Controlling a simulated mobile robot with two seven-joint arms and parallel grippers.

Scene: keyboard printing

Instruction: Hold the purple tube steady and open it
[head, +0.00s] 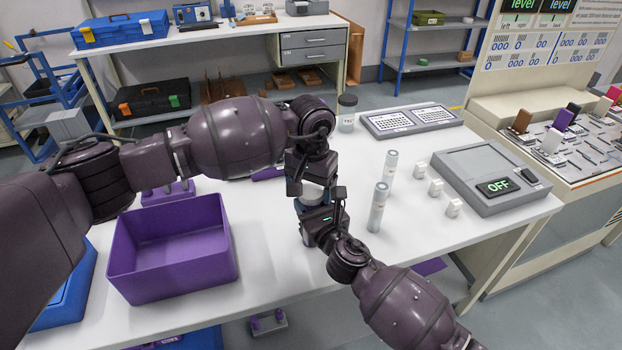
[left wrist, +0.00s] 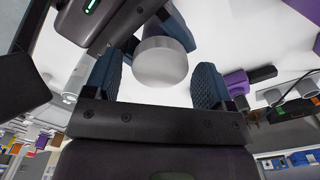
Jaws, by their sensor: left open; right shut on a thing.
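A tube with a pale round cap (left wrist: 160,62) stands between my two grippers. In the head view only a small whitish part of it (head: 312,194) shows; no purple shows on it, and its body is mostly hidden. My left gripper (head: 311,186) comes down from above, open. In the left wrist view its two blue-padded fingers (left wrist: 157,66) stand on either side of the cap, with gaps visible. My right gripper (head: 318,212) reaches in from the lower right and is shut on the tube below the cap. Part of it shows in the left wrist view (left wrist: 140,25).
A purple bin (head: 175,275) stands at the left of the white table. Two grey tubes (head: 379,207) (head: 391,164) stand just right of my grippers.

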